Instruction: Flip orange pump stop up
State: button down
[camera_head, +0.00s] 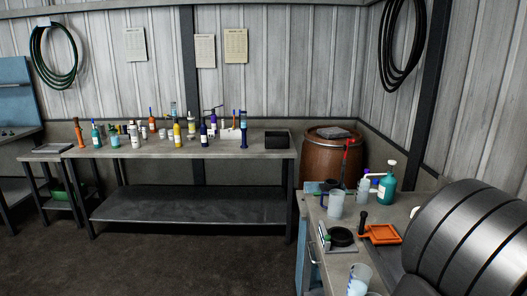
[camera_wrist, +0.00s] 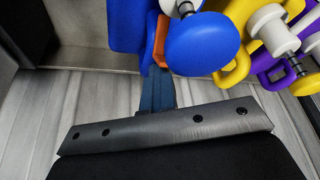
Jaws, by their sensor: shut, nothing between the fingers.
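In the wrist view, a large blue dispenser with a round blue disc (camera_wrist: 202,43) fills the top middle. My gripper (camera_wrist: 158,78) appears as a narrow dark blue strip rising from a dark bolted bar. It is shut and empty, with its tip close to the narrow orange piece. Contact cannot be told. The head view does not show the gripper.
A yellow part (camera_wrist: 236,70), a white knob (camera_wrist: 271,30) and purple parts (camera_wrist: 268,62) crowd the wrist view's right. In the head view, several bottles stand on the long bench (camera_head: 225,152). The right bench holds an orange tray (camera_head: 383,235) and a teal bottle (camera_head: 386,188).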

jog(key=shift+a+f, duration=0.15)
jog(key=shift+a, duration=0.4)
jog(key=shift+a+f, duration=0.15)
jog(key=shift+a, duration=0.35)
dwell(0.4)
jog(key=shift+w, duration=0.1)
jog(key=shift+d+r, duration=0.25)
jog(key=shift+r, duration=1)
jog(key=shift+d+r, duration=0.2)
jog(key=shift+r, duration=1.1)
jog(key=shift+d+r, duration=0.25)
jog(key=shift+r, duration=1)
jog(key=shift+a+f, duration=0.2)
jog(key=shift+f, duration=0.95)
jog(key=shift+a+f, duration=0.2)
jog(key=shift+f, duration=1)
jog(key=shift+a+f, duration=0.2)
jog(key=shift+f, duration=0.95)
